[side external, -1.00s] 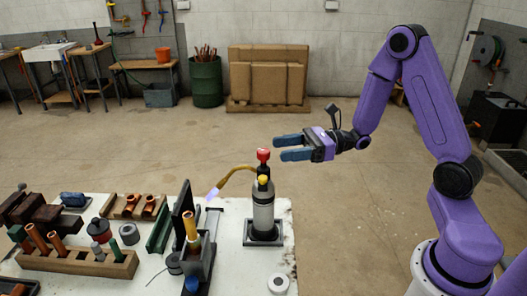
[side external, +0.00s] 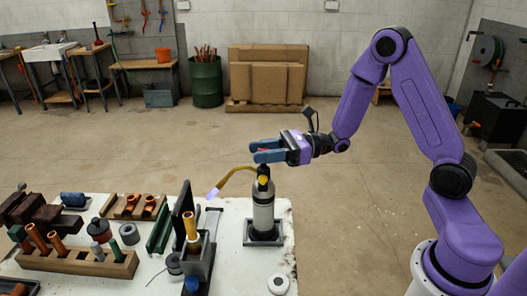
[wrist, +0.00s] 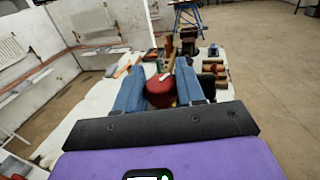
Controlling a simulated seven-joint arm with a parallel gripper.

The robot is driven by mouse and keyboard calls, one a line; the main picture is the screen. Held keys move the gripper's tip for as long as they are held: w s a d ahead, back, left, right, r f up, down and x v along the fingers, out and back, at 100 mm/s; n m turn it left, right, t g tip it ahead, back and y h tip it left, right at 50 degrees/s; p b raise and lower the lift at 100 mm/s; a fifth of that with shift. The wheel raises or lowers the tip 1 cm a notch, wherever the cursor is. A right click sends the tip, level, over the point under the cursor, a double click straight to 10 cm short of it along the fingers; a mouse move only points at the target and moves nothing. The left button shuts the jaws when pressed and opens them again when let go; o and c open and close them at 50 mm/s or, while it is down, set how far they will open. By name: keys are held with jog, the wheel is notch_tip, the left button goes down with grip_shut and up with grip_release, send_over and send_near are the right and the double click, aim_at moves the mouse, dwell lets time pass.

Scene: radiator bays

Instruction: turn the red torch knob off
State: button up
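The torch (side external: 263,215) is a grey cylinder standing upright in a dark square base on the white table, with a bent brass tube and a lit tip (side external: 212,193) pointing left. Its red knob is on top, mostly hidden behind my fingers in the side view. In the wrist view the red knob (wrist: 160,91) sits between the two blue fingers. My gripper (side external: 262,150) is level with the knob, fingers on either side of it. The fingers look open; a gap shows beside the knob in the wrist view. A yellow part (side external: 263,181) is below the knob.
A clamp-like stand with a copper pipe (side external: 191,226) is left of the torch. Wooden racks with copper pipes (side external: 80,259) fill the table's left. A white roll (side external: 278,284) lies at the front edge. The floor right of the table is clear.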

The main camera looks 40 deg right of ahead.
jog(key=shift+a+m+t+h, duration=0.1)
jog(key=shift+m+t+h, duration=0.85)
jog(key=shift+t, duration=0.35)
jog(key=shift+m+t+h, duration=1.15)
jog(key=shift+t, duration=0.05)
jog(key=shift+h, duration=0.3)
jog(key=o, duration=0.9)
jog(key=shift+o, duration=0.2)
jog(key=shift+s+d, duration=0.1)
jog(key=shift+d, duration=0.15)
